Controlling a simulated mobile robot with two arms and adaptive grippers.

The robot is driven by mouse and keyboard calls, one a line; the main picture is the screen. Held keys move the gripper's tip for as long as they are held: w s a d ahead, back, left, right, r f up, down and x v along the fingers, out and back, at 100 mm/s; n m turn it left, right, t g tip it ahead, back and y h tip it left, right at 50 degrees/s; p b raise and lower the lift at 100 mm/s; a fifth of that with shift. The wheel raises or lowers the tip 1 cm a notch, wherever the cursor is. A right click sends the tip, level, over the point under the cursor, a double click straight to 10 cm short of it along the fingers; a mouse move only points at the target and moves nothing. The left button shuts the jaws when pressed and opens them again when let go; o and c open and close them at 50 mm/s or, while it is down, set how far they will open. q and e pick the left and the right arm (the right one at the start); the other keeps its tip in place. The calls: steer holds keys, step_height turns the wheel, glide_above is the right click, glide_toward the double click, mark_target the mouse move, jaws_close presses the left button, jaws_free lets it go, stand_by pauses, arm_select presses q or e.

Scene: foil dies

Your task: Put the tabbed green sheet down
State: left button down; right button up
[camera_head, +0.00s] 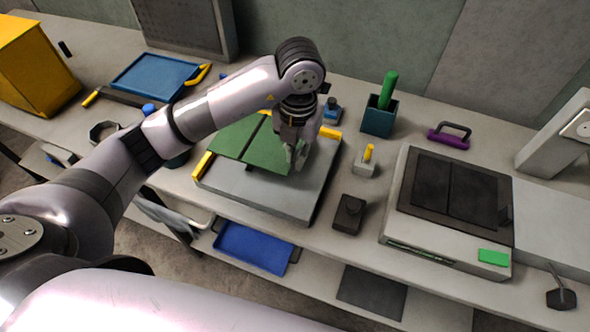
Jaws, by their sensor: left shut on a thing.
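The green sheet (243,142) is a flat dark green panel over the grey platform (262,192) with yellow corner pieces. My left gripper (297,160) points down at the right end of the sheet and is shut on its edge there. The gripper covers that edge, so the tab is hard to make out. I cannot tell whether the sheet touches the platform or is slightly above it. My right gripper is not in view.
A teal cup with a green rod (381,112) stands behind right. A small block with a yellow peg (366,161) and a dark block (349,213) stand right of the platform. A machine with a dark top (450,208) is farther right. A blue tray (155,76) lies behind left.

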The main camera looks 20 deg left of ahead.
mark_target(296, 182)
arm_select(q)
steer(key=shift+f, duration=1.45)
step_height(296, 182, down, 4)
steer(key=shift+f+p, duration=0.1)
steer(key=shift+p, duration=0.45)
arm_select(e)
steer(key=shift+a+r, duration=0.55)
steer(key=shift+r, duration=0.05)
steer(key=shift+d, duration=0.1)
arm_select(q)
steer(key=shift+f, duration=0.15)
steer(key=c, duration=1.7)
jaws_free()
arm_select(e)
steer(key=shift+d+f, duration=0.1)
